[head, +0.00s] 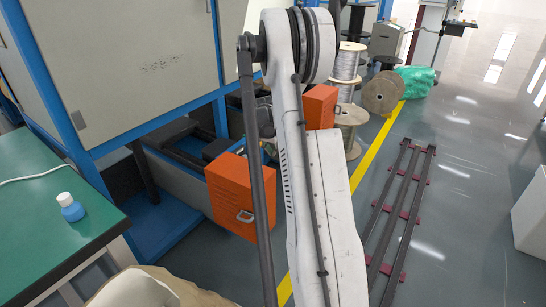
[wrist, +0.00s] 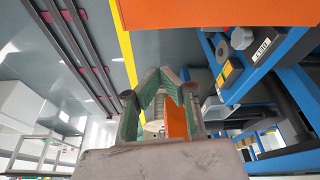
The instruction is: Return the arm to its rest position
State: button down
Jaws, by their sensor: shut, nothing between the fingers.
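My arm rises through the middle of the head view, with its white link upright and a black joint at the top. My gripper is outside the head view. In the wrist view my gripper (wrist: 160,78) shows at the centre, its two green-lined fingers leaning together at the tips. Nothing is held between them. Behind the fingers, part of an orange surface and a pale round object show through the gap.
An orange box (head: 240,197) stands beside the blue-framed machine (head: 140,60). A green table (head: 60,215) with a small blue-and-white bottle (head: 71,207) is at left. Wooden spools (head: 384,92) stand behind. Floor rails (head: 401,220) lie at right, with open floor beyond.

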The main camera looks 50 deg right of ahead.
jog(key=p+v, duration=0.1)
jog(key=v, duration=0.4)
jog(key=shift+w+a+r, duration=0.1)
jog(key=shift+r, duration=0.1)
jog(key=s+a+r+n+t+p, duration=0.15)
jog(key=a+r+n, duration=0.25)
jog(key=a+r, duration=0.9)
jog(key=a+r+n+t+p, duration=0.25)
jog(key=a+r, duration=0.65)
jog(key=a, duration=0.7)
jog(key=s+a+r+n+t+y+p, duration=0.1)
jog(key=s+a+n, duration=0.3)
jog(key=s+a, duration=0.5)
jog(key=s+a+r+n+t+y+p, duration=0.1)
jog(key=s+a+r+n+p, duration=0.3)
jog(key=s+a, duration=0.5)
jog(key=a+y, duration=0.1)
jog(key=a, duration=0.5)
jog(key=shift+n+y, duration=0.3)
jog(key=shift+n, duration=0.05)
